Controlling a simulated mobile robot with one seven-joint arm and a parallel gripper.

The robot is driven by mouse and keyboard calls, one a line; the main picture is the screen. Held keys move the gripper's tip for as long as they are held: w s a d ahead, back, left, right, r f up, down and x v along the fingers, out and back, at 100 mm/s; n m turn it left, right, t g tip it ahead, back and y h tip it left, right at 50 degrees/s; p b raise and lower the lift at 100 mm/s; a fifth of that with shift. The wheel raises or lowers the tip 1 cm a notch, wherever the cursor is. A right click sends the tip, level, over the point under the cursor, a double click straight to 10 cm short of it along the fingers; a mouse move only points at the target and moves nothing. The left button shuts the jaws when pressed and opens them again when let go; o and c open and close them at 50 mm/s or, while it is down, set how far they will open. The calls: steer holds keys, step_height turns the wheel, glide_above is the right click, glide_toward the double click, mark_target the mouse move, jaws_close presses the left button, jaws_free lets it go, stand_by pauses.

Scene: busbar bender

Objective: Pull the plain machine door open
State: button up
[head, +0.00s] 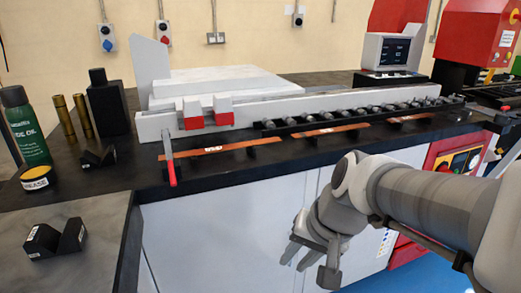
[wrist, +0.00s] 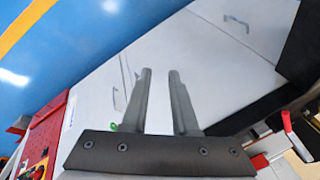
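Pale, plain cabinet doors form the machine's front below the black worktop; the left one (head: 220,235) shows in the head view, closed. In the wrist view, a pale door (wrist: 265,25) at upper right carries a small grey bar handle (wrist: 236,22). Another pale panel (wrist: 95,82), left of my fingers, has a thin handle-like bar (wrist: 114,98). My gripper (head: 308,262) hangs in front of the doors, fingers apart and empty. In the wrist view its two fingers (wrist: 160,72) point at the pale front with a gap between them. I cannot tell the exact distance to the door.
The black worktop (head: 150,188) overhangs the doors and carries copper strips (head: 325,131). A red-handled lever (head: 170,170) sticks out over its front edge. A red control panel (head: 456,162) stands right of the doors. Blue floor (wrist: 60,60) in front looks clear.

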steer(key=w+d+f+m+g+y, duration=0.1)
steer(key=w+f+m+g+y, duration=0.35)
steer(key=f, duration=0.65)
steer(key=m+t+y+p, duration=0.1)
steer(key=m+t+y, duration=0.1)
steer(key=m+t, duration=1.75)
glide_toward(291, 264)
steer(key=s+d+r+m+g, duration=0.3)
steer(key=s+d+r, duration=0.1)
steer(key=s+r, duration=0.25)
steer(key=shift+w+d+b+x, duration=0.15)
steer(key=shift+b+x, duration=0.55)
steer(key=shift+x, duration=2.25)
steer(key=shift+w+d+b+x, duration=0.15)
steer(key=shift+b+x, duration=0.6)
steer(key=shift+x, duration=2.25)
steer(key=shift+d+b+x, duration=0.15)
steer(key=shift+b+x, duration=0.55)
steer(key=shift+x, duration=2.25)
steer(key=shift+r, duration=0.15)
jaws_close()
